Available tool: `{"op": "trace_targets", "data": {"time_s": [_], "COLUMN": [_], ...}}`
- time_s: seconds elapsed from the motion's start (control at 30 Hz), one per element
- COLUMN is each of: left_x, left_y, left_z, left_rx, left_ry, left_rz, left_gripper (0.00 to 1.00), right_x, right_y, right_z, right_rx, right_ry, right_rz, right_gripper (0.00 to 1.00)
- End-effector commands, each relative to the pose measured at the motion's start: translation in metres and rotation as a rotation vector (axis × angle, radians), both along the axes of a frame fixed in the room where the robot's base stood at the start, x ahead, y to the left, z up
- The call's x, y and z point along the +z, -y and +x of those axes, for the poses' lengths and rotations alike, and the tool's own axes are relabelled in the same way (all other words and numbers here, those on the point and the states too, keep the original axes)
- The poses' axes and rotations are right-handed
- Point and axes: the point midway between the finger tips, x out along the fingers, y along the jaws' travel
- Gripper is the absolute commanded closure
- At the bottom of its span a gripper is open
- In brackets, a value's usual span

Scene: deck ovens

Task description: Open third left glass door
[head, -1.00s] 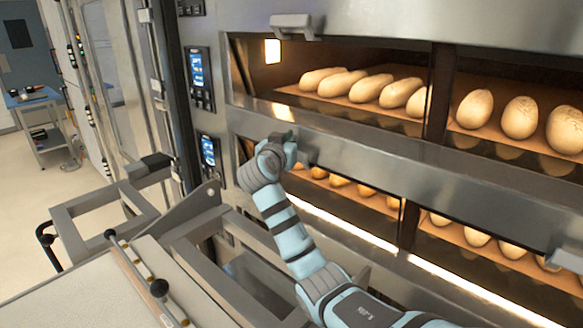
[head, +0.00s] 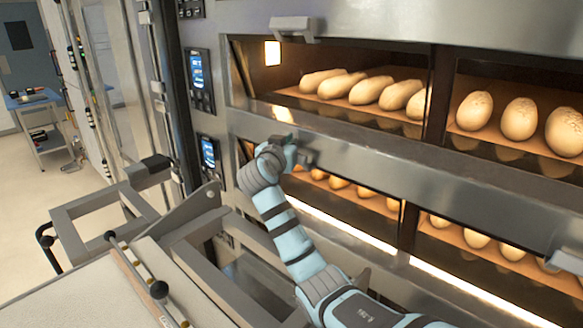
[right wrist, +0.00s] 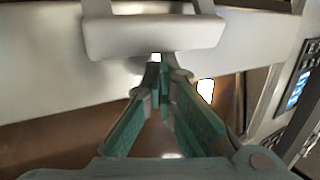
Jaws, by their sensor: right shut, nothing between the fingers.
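The lower left glass door (head: 345,190) is closed, with bread loaves lit behind it. Its metal handle (head: 306,157) sits on the door's upper frame, partly hidden by my right gripper (head: 292,152). In the right wrist view the handle (right wrist: 155,35) is a pale block on two posts, across the top. The fingers of my right gripper also show there (right wrist: 160,78), shut and empty, tips close to the handle's lower edge. I cannot tell whether they touch it. My left gripper is not in view.
The upper left glass door (head: 350,85) is closed, with its own handle (head: 293,28) above. Control panels (head: 208,155) line the oven's left side. A metal-framed loader (head: 130,200) stands at the left front. A far table (head: 35,98) stands beyond open floor.

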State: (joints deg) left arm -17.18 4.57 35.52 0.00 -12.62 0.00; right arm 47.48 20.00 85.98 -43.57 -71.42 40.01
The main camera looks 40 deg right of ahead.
Motion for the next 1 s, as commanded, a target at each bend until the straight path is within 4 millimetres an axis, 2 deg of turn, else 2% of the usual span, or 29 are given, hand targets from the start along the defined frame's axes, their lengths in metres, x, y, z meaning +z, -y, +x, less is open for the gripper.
{"op": "trace_targets", "data": {"time_s": [0.27,0.8,1.0], "left_x": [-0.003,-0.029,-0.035], "left_y": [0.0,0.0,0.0], "left_z": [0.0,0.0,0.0], "left_rx": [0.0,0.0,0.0], "left_ry": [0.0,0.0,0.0], "left_rz": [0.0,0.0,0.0], "left_gripper": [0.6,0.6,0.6], "right_x": [-0.004,-0.038,-0.045], "right_y": [0.0,-0.002,-0.002], "right_z": [0.0,0.0,0.0], "right_rx": [0.001,0.0,0.0], "right_ry": [-0.002,-0.005,-0.002], "right_rz": [0.002,0.002,0.001], "right_gripper": [1.0,1.0,1.0]}}
